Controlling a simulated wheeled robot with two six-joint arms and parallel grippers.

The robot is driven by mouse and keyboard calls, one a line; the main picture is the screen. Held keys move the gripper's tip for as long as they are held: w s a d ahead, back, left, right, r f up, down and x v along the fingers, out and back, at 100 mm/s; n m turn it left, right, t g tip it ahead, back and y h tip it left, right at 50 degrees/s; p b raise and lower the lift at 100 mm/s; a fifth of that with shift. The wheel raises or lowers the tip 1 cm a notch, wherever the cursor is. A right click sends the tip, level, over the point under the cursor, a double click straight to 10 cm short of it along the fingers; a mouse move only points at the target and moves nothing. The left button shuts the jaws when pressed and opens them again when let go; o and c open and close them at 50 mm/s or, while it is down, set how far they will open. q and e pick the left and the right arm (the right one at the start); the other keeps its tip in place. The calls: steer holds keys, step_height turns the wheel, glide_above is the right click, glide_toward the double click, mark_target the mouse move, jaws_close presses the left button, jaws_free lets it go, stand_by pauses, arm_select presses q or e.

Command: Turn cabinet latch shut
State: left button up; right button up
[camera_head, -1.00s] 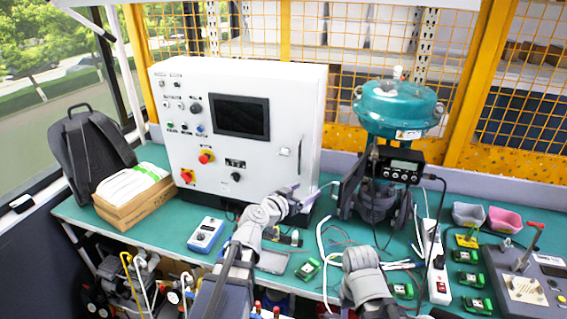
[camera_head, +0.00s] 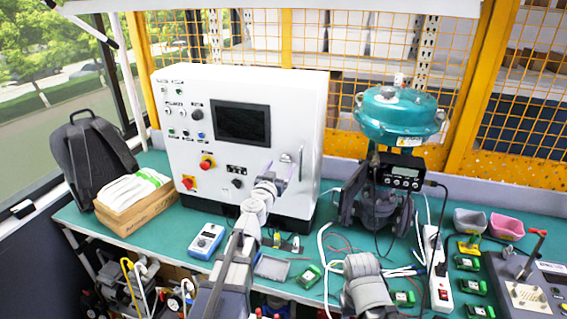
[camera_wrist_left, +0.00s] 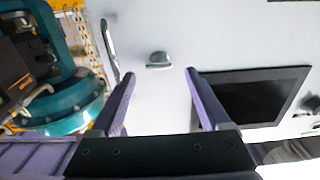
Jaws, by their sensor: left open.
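The cabinet (camera_head: 235,150) is a white control box standing on the green bench. Its latch (camera_head: 285,158) is a small silver knob on the right part of the front face. In the left wrist view the latch (camera_wrist_left: 159,60) lies just beyond and between my fingertips, its wider lower side roughly level across the picture. My left gripper (camera_head: 277,168) is open and empty in front of the cabinet face, close to the latch. Its two purple fingers (camera_wrist_left: 160,74) show on either side of the latch, apart from it. My right gripper is not visible; only part of that arm shows.
A long silver handle (camera_head: 300,162) runs beside the latch. A dark screen (camera_head: 241,122) and knobs sit to its left. A teal valve actuator (camera_head: 398,115) stands right of the cabinet. A blue meter (camera_head: 206,240) and a grey tray (camera_head: 272,267) lie in front.

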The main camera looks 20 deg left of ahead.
mark_target(284, 161)
arm_select(q)
steer(key=w, duration=0.3)
steer(key=shift+w+d, duration=0.1)
steer(key=shift+w, duration=0.25)
steer(key=shift+s, duration=0.1)
jaws_close()
